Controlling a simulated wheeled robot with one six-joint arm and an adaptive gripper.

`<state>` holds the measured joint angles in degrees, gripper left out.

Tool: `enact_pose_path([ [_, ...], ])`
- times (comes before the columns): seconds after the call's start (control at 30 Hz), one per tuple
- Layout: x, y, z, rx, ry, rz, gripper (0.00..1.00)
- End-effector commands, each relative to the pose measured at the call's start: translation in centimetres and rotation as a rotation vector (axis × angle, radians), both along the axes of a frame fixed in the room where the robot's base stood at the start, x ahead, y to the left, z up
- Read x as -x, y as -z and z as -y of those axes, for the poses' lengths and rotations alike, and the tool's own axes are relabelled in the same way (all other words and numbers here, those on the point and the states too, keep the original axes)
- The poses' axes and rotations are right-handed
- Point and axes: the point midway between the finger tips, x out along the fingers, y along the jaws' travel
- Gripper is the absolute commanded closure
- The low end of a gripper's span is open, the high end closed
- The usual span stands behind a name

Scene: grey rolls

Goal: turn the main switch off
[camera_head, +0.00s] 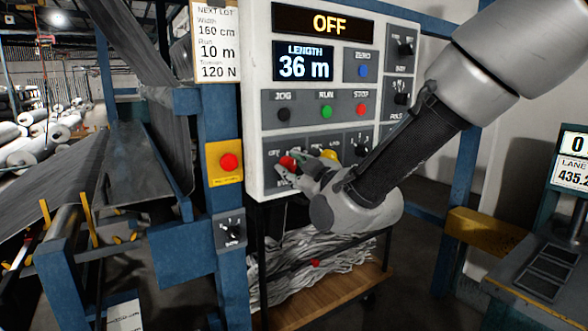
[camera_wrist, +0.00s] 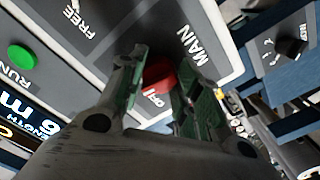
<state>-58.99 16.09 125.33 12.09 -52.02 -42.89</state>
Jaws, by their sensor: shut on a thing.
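The main switch is a red knob (camera_head: 288,162) low on the left of the light grey control panel (camera_head: 258,130). In the wrist view the red knob (camera_wrist: 158,75) sits beside the printed word MAIN. My gripper (camera_wrist: 162,66) has one finger on each side of the knob and is shut on it. In the head view my gripper (camera_head: 297,165) reaches in from the right and partly covers the knob and its lettering. The top display (camera_head: 330,24) reads OFF. The knob's exact angle is hard to tell.
Green RUN (camera_head: 326,112), black JOG (camera_head: 283,113) and red STOP (camera_head: 360,110) buttons sit above the knob. A red button on a yellow box (camera_head: 229,162) and a small dial box (camera_head: 230,232) are on the blue post to the left. A cart with grey strips (camera_head: 300,265) stands below.

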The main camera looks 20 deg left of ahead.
Motion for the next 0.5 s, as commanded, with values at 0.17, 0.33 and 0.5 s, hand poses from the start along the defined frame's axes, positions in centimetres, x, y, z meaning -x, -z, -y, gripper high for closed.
enact_pose_path([
  [0.17,-0.01,-0.11,-0.02,0.105,0.000,0.127,0.90],
  [0.33,-0.01,-0.14,-0.01,0.210,-0.001,0.249,0.90],
  [0.5,-0.02,-0.16,-0.01,0.315,-0.001,0.372,0.90],
])
